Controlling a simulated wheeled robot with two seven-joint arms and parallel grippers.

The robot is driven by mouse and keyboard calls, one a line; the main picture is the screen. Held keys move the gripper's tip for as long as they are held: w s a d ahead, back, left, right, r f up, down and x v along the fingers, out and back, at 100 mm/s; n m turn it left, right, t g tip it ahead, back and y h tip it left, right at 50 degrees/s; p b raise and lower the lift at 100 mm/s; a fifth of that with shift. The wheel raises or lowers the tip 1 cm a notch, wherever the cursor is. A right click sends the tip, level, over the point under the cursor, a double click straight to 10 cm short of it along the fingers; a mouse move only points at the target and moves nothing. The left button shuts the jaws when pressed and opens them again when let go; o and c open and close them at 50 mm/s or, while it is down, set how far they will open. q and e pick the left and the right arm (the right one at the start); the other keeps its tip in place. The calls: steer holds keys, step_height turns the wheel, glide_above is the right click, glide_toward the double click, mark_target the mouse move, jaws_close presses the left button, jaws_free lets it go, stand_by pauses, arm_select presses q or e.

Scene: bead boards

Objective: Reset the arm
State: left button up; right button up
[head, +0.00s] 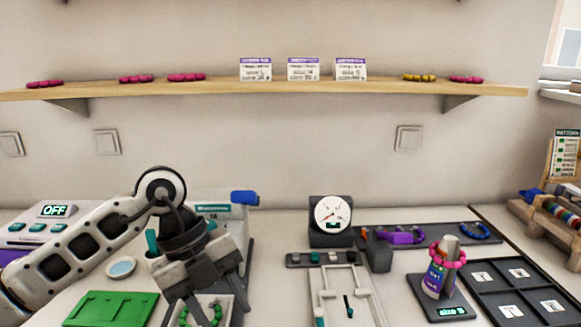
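My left arm comes in from the left, and its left gripper (207,306) points down over a pale tray with green beads (211,318) at the front. Its two fingers are spread apart, and I see nothing clamped between them. The fingers hide part of the tray and beads. The fingertips reach close to the bottom edge of the picture, so I cannot tell whether they touch anything. My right arm and gripper are not in view.
A green board (110,309) lies left of the gripper. A dial gauge (332,216), a pale fixture (345,290), a purple bottle with pink beads (438,275) and a dark compartment tray (481,318) stand to the right. A wooden shelf (300,88) spans the wall above.

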arm_select(q)
steer(key=s+d+r+m+g+h, duration=0.1)
steer(key=s+d+r+h, duration=0.1)
steer(key=s+d+h, duration=0.35)
steer(key=s+d+r+m+g+h, duration=0.1)
steer(key=s+d+g+h, duration=0.1)
steer(key=d+h, duration=0.55)
steer(key=w+r+n+t+h, duration=0.2)
steer(key=w+n+t+h, duration=0.25)
steer(key=n+t, duration=0.45)
steer(key=w+a+f+n+t+y, duration=0.2)
steer(key=a+f+n+t+y, duration=0.8)
steer(key=f+n+t+y, duration=0.45)
steer(key=s+a+f+n+g+y, duration=0.2)
steer(key=s+f+g, duration=0.2)
steer(key=f, duration=0.3)
steer(key=s+a+f+n+g+y, duration=0.2)
steer(key=s+a+f+n+g, duration=0.1)
steer(key=s+f, duration=0.4)
steer(key=shift+s+a+f+g, duration=0.15)
steer(key=shift+a+f+g, duration=0.25)
steer(key=shift+g, duration=0.35)
